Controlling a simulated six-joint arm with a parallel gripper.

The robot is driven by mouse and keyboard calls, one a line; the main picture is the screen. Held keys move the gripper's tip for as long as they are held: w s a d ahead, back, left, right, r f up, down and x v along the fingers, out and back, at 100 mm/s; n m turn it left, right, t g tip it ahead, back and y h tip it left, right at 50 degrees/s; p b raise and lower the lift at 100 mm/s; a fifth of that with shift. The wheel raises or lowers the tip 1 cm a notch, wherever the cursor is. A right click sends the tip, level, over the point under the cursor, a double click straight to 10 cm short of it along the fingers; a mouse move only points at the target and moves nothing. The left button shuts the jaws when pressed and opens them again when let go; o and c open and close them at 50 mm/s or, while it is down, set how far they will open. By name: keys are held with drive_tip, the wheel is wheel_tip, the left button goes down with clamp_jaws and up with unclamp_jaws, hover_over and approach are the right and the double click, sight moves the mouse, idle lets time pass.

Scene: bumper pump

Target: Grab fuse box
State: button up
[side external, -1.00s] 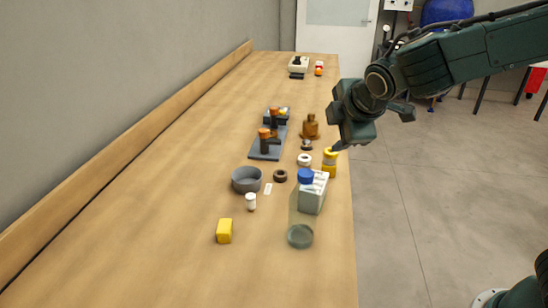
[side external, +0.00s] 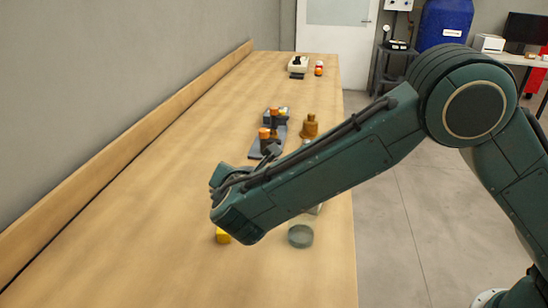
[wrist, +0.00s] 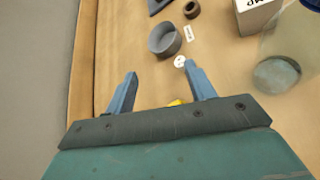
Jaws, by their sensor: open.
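No label reading fuse box is legible; the small yellow block may be it. In the side view the yellow block (side external: 223,238) sits on the table, partly hidden by my arm. In the wrist view only a thin yellow strip (wrist: 176,102) shows, between the bases of my fingers, with my gripper's body hiding the rest. My gripper (wrist: 160,70) is open, its two blue fingers spread, with nothing clasped between them. It is over the near part of the table; its height above the block is hard to tell.
Beyond the fingers are a small white bottle (wrist: 180,61), a grey bowl (wrist: 165,40), a white tag (wrist: 188,33) and a dark ring (wrist: 192,9). A clear bottle (wrist: 280,72) and a lettered white box (wrist: 255,15) stand right. A wall (side external: 130,95) borders the table's left.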

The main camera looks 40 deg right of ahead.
sight(223, 235)
drive_tip(key=s+a+f+n, duration=0.1)
drive_tip(key=a+f, duration=0.2)
drive_tip(key=s+a+f+n+h, duration=0.1)
drive_tip(key=a+f+n, duration=0.1)
drive_tip(key=a+f, duration=0.1)
drive_tip(key=s+a+f+n, duration=0.1)
drive_tip(key=a+f, duration=0.1)
drive_tip(key=f, duration=0.2)
drive_tip(key=shift+s+a+n+t+h, duration=0.1)
drive_tip(key=shift+a+n+t+h, duration=0.2)
drive_tip(key=shift+a+n+t, duration=0.1)
drive_tip(key=shift+s+a+f, duration=0.2)
drive_tip(key=shift+a+f, duration=0.05)
drive_tip(key=shift+f, duration=0.2)
drive_tip(key=shift+w+d+f, duration=0.25)
drive_tip(key=shift+w+d, duration=0.1)
drive_tip(key=shift+w, duration=0.15)
drive_tip(key=shift+x, duration=3.1)
drive_tip(key=shift+c, duration=0.2)
drive_tip(key=c, duration=1)
